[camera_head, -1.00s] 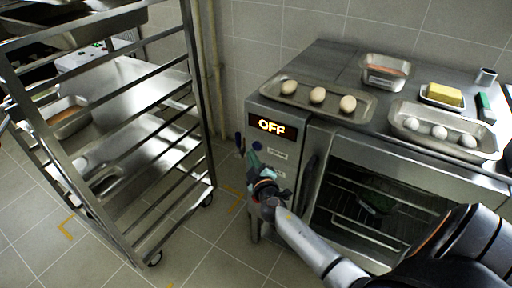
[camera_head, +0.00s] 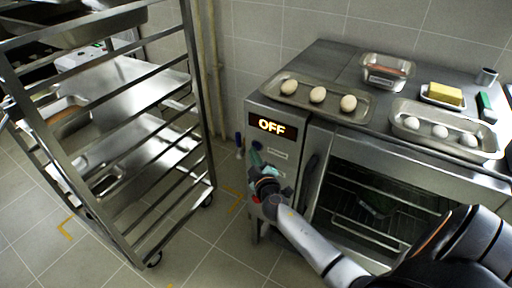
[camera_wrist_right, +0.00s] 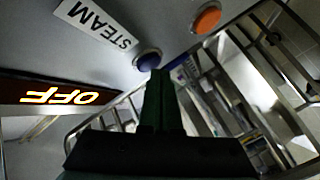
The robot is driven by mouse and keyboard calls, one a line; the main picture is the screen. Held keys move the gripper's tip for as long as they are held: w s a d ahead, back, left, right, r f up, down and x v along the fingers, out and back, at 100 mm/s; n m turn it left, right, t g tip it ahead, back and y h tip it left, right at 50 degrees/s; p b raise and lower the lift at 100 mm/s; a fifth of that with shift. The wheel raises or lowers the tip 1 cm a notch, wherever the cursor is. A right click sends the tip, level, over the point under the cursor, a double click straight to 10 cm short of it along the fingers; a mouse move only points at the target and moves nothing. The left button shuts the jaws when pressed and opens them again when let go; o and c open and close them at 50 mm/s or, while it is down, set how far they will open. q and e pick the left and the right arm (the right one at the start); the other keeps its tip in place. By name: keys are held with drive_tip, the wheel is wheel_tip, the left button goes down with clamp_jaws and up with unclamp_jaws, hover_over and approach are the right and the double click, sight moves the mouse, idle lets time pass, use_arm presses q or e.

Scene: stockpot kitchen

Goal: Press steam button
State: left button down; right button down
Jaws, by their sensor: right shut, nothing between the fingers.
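The steam button is the blue round button (camera_wrist_right: 148,60) beside the white STEAM label (camera_wrist_right: 97,24) in the right wrist view. The oven's display (camera_head: 271,126) reads OFF; it also shows in the wrist view (camera_wrist_right: 60,97). My right gripper (camera_head: 256,157) is shut and empty in front of the oven's control panel. In the wrist view its closed fingertips (camera_wrist_right: 160,76) are right by the blue button and overlap its lower edge; I cannot tell whether they touch it. In the head view the gripper largely hides the button area. My left gripper is not in view.
An orange button (camera_wrist_right: 206,18) sits near the blue one. The oven top carries a tray of eggs (camera_head: 363,114), a second tray (camera_head: 484,151), a small pan (camera_head: 366,74) and butter (camera_head: 444,95). A wheeled metal rack (camera_head: 203,100) stands left, with floor between it and the oven.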

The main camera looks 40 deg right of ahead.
drive_tip(key=shift+w+d, duration=0.15)
drive_tip(key=shift+d, duration=0.25)
idle(0.5)
drive_tip(key=shift+a, duration=0.1)
drive_tip(key=shift+s+a, duration=0.35)
drive_tip(key=shift+a, duration=0.35)
drive_tip(key=shift+s+a+b, duration=0.2)
drive_tip(key=shift+s+a, duration=0.1)
drive_tip(key=shift+a, duration=0.45)
drive_tip(key=shift+s+a+b, duration=0.15)
drive_tip(key=shift+s+a, duration=0.2)
drive_tip(key=shift+a, duration=0.45)
drive_tip(key=shift+s+a+b, duration=0.2)
drive_tip(key=shift+s+a, duration=0.1)
drive_tip(key=shift+a, duration=0.45)
